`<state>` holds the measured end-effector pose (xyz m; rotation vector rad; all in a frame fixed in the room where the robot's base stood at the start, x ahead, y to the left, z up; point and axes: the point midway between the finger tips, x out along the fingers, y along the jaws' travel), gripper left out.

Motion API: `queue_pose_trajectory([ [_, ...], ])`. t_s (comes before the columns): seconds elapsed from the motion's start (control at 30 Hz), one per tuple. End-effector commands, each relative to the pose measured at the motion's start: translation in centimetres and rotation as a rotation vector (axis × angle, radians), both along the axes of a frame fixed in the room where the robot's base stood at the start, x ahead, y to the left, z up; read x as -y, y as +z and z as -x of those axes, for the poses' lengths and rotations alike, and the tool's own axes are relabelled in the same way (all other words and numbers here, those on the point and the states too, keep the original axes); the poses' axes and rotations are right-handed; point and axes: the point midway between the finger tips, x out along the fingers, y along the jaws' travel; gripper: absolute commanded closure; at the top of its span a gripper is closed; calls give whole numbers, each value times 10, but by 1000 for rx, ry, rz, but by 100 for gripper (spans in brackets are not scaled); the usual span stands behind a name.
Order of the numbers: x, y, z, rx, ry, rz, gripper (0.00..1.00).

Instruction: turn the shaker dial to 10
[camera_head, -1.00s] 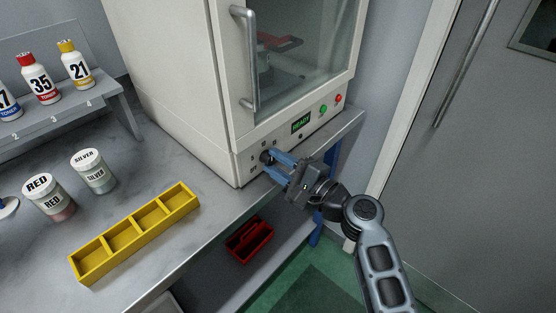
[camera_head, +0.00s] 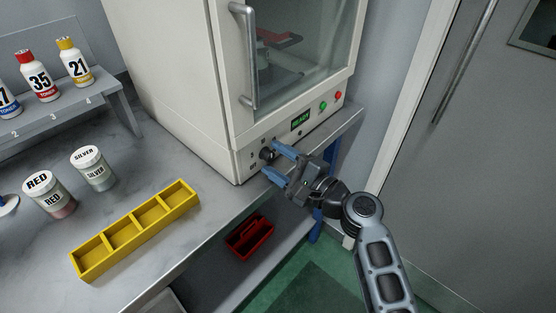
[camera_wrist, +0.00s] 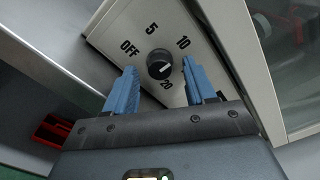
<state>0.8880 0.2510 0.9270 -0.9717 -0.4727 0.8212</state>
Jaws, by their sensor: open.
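The shaker (camera_head: 185,85) is a white cabinet with a glass door and a front control strip. Its black dial (camera_wrist: 160,64) is ringed by OFF, 5, 10 and 20 in the wrist view; a finger hides the label between 10 and 20. A light mark on the knob seems to lie toward its lower right, but its exact setting is hard to read. In the head view the dial (camera_head: 267,155) sits low at the strip's left end. My gripper (camera_head: 271,158) is open, its blue fingers apart on either side of the dial, not gripping it.
A green READY display (camera_head: 300,120), a green button (camera_head: 323,106) and a red button (camera_head: 338,96) are on the strip. A yellow tray (camera_head: 135,230), paint jars and toner bottles stand left. A red bin (camera_head: 250,238) is below the bench edge.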

Motion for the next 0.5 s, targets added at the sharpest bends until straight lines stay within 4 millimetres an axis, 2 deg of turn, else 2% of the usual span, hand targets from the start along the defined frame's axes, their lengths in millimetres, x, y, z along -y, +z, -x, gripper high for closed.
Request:
queue_pose_trajectory([
  [0.23, 8, 0, 5, 2, -2, 0, 45],
  [0.5, 42, -2, 32, 0, -3, -1, 45],
])
